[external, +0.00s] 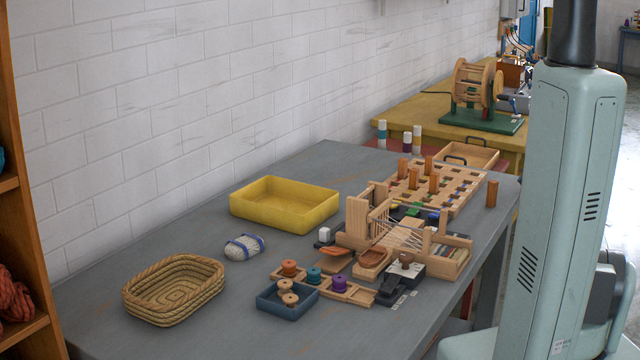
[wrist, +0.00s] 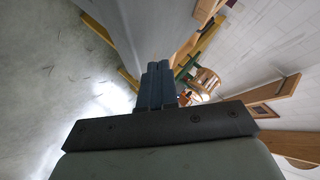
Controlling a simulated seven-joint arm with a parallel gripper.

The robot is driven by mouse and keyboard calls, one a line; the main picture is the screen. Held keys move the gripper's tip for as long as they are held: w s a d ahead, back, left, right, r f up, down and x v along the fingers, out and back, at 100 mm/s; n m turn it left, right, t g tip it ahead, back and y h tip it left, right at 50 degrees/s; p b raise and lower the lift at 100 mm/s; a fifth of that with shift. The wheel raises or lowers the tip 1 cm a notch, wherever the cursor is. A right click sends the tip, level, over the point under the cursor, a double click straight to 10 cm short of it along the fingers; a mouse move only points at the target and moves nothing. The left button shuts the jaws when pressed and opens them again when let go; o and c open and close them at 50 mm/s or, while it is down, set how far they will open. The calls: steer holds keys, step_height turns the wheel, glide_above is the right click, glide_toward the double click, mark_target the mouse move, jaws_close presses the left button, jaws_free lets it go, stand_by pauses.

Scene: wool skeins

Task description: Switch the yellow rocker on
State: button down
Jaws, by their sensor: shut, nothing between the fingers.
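I cannot make out a yellow rocker in either view. In the external view a small dark panel (external: 393,287) with pale labels lies near the table's front edge, but its parts are too small to tell apart. My gripper (wrist: 158,68) shows in the wrist view with its two dark fingers together and nothing between them. It is away from the objects on the table, with the floor and the table's edge beyond it. In the external view only my pale green arm shows at the right; the gripper is outside the picture.
The grey table (external: 190,280) holds a yellow tray (external: 285,222), a woven basket (external: 172,291), a grey skein (external: 244,247), a small wooden loom (external: 357,225), a pegboard (external: 455,188) and a blue tray (external: 287,313) with spools. A wooden reel (external: 474,85) stands on the farther table.

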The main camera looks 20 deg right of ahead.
steer(key=w+a+r+n+y, duration=0.1)
steer(key=a+n, duration=0.1)
steer(key=a, duration=0.3)
steer(key=w+a+r+n+g+y, duration=0.1)
steer(key=a+r+n, duration=0.1)
steer(key=a, duration=0.2)
steer(key=a+r+n+g+y, duration=0.1)
steer(key=a+r+n, duration=0.1)
steer(key=a, duration=0.3)
steer(key=shift+w+a, duration=0.3)
steer(key=shift+w, duration=0.1)
steer(key=s+a+r+n+g, duration=0.2)
steer(key=a+r+n, duration=0.1)
steer(key=a, duration=0.6)
steer(key=s+a+r+n+g, duration=0.3)
steer(key=a+r+n, duration=0.1)
steer(key=a, duration=0.6)
steer(key=s+a+r+n+g, duration=0.3)
steer(key=a+n, duration=0.3)
steer(key=a, duration=0.3)
steer(key=shift+a+r, duration=0.4)
steer(key=shift+r, duration=0.15)
steer(key=shift+f, duration=0.15)
steer(key=x, duration=0.4)
steer(key=s+x, duration=0.1)
steer(key=x, duration=0.7)
steer(key=shift+s+f, duration=0.2)
steer(key=shift+f, duration=0.25)
steer(key=shift+s+a+f, duration=0.1)
steer(key=shift+f, duration=0.35)
